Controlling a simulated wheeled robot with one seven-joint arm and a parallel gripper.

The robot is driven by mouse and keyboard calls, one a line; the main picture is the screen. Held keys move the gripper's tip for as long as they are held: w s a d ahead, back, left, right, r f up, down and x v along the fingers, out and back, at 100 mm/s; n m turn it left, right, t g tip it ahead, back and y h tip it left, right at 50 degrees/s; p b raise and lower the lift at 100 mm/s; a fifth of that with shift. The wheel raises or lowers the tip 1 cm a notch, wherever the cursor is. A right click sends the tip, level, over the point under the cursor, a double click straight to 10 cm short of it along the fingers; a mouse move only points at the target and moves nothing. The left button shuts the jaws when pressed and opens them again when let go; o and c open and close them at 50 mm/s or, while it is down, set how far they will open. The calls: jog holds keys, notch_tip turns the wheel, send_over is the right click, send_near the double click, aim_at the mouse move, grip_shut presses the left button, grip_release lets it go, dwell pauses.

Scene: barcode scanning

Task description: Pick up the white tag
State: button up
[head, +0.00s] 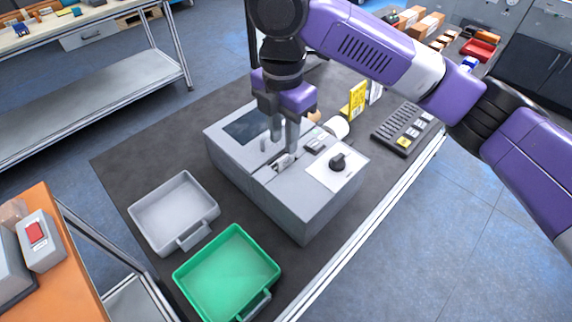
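My gripper (284,145) points down over the middle of the grey box-shaped machine (305,217), with its fingertips at the slot in the machine's top. A small pale piece (283,160) shows at the slot right by the fingertips; I cannot tell whether it is a tag or part of the machine. I cannot tell whether the fingers are closed on it. A white upright card (375,92), which may be the white tag, stands behind the machine, beside a yellow card (357,98). The yellow card partly hides it.
A grey tray (152,238) and a green tray (190,299), both empty, lie left and front of the machine on the dark table (120,163). A keypad (388,143) lies to the right, and a white roll (341,127) sits behind the machine. The table's left part is clear.

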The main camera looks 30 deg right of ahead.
aim_at(286, 166)
jog(key=shift+d+f+p, duration=0.2)
jog(key=shift+f+p, duration=0.15)
jog(key=shift+f, duration=1.1)
jog(key=shift+d+f+p, duration=0.15)
jog(key=shift+f+p, duration=0.15)
jog(key=shift+f, duration=1.1)
jog(key=shift+c, duration=0.4)
grip_shut()
